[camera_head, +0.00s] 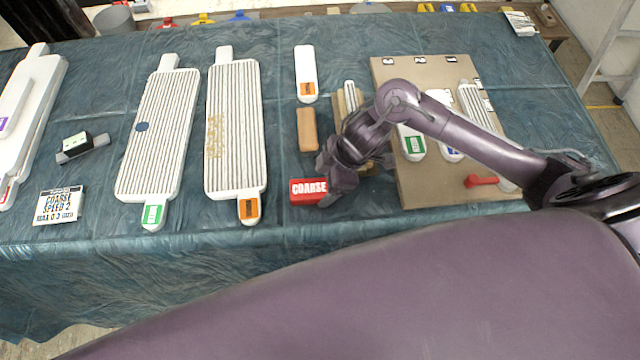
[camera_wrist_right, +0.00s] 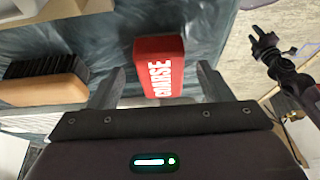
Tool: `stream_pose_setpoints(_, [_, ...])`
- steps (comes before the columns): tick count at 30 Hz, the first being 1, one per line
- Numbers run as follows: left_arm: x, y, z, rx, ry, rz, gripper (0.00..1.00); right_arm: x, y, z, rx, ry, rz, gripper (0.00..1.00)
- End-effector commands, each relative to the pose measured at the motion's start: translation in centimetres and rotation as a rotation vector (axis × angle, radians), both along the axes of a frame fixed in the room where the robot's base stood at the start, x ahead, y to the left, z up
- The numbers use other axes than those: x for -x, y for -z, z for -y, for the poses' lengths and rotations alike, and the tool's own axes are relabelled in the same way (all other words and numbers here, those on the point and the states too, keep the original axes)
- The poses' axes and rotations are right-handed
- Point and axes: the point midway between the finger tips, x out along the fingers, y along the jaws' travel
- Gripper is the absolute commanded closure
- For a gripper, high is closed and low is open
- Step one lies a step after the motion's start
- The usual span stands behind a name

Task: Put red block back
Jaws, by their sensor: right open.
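The red block (camera_head: 308,191), with COARSE in white letters, lies on the blue-green cloth of the table in the head view. My right gripper (camera_head: 327,180) is at its right end, with its fingers open. In the right wrist view the red block (camera_wrist_right: 160,65) lies ahead of and between the two open fingers, not gripped. Contact cannot be told. A dark jointed part, which looks like my left gripper (camera_wrist_right: 266,50), shows small at the right of the wrist view; its opening is unclear.
A brush with a tan back (camera_head: 307,129) lies just beyond the block; its bristles show in the wrist view (camera_wrist_right: 45,65). A brown board (camera_head: 430,190) with several pieces is under my right arm. Two ribbed white boards (camera_head: 232,130) (camera_head: 158,130) lie left. Cloth is clear between them and the block.

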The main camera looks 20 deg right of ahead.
Motion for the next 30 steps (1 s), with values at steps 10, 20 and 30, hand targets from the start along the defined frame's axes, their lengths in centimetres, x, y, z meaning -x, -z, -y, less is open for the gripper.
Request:
stream_pose_setpoints(10, [0.0,-0.4,0.0,0.0,0.0,0.001,0.64,0.6,-6.7,2.7,0.001,-0.001,0.005,0.28])
stream_pose_setpoints(20, [-0.1,-0.5,0.0,0.0,0.0,0.001,0.64,1.0,-8.4,3.3,0.0,0.001,-0.001,0.28])
stream_pose_setpoints(30, [-0.1,-0.5,0.0,0.0,0.0,0.002,0.64,0.9,-8.3,3.3,0.0,0.0,-0.001,0.28])
